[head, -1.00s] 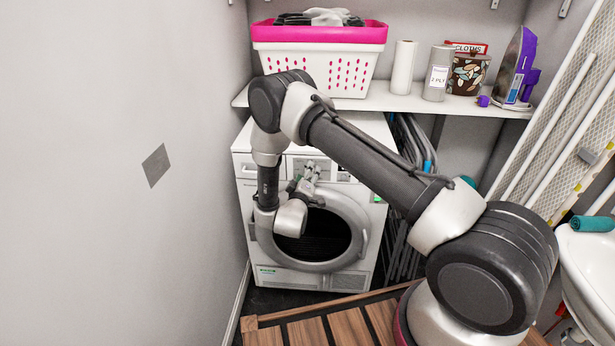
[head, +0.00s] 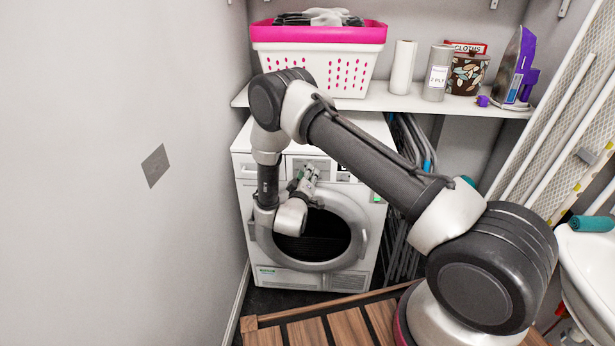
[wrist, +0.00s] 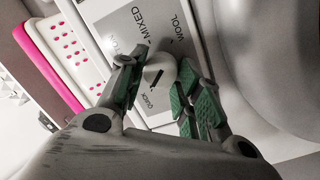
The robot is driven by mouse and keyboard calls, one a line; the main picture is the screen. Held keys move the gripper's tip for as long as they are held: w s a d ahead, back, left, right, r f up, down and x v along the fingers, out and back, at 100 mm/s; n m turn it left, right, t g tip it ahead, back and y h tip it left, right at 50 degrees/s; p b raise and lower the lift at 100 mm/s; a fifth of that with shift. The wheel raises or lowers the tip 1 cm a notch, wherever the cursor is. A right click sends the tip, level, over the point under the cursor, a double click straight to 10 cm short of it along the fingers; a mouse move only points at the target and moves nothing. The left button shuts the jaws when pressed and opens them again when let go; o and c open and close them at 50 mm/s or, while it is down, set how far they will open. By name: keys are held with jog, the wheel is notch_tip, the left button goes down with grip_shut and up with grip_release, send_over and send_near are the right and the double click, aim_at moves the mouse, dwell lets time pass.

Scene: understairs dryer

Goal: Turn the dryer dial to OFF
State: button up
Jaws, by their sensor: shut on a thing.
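The dryer (head: 340,276) stands under the shelf with its round door closed. Its dial (wrist: 160,72) shows in the wrist view as a light round knob with a dark pointer mark. Labels reading MIXED, WOOL and QUICK are visible around it; no OFF label is readable. My gripper (wrist: 163,88) is shut on the dial, with green-padded fingers on either side of it. In the head view my gripper (head: 308,174) is at the dryer's control panel and hides the dial.
A shelf (head: 420,103) above the dryer holds a pink-rimmed white basket (head: 318,62), a paper roll (head: 402,67), a canister and an iron (head: 517,70). Folded grey racks stand right of the dryer. A wall is close on the left.

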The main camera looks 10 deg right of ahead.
jog(key=m, duration=0.3)
jog(key=shift+r+m+y, duration=0.1)
jog(key=shift+m+y, duration=0.2)
jog(key=shift+m, duration=0.1)
jog(key=shift+m+g, duration=0.3)
jog(key=shift+m, duration=1.2)
jog(key=o, duration=1)
jog(key=v, duration=1.2)
jog(key=shift+s+d, duration=0.15)
jog(key=shift+d, duration=0.05)
jog(key=shift+m, duration=0.3)
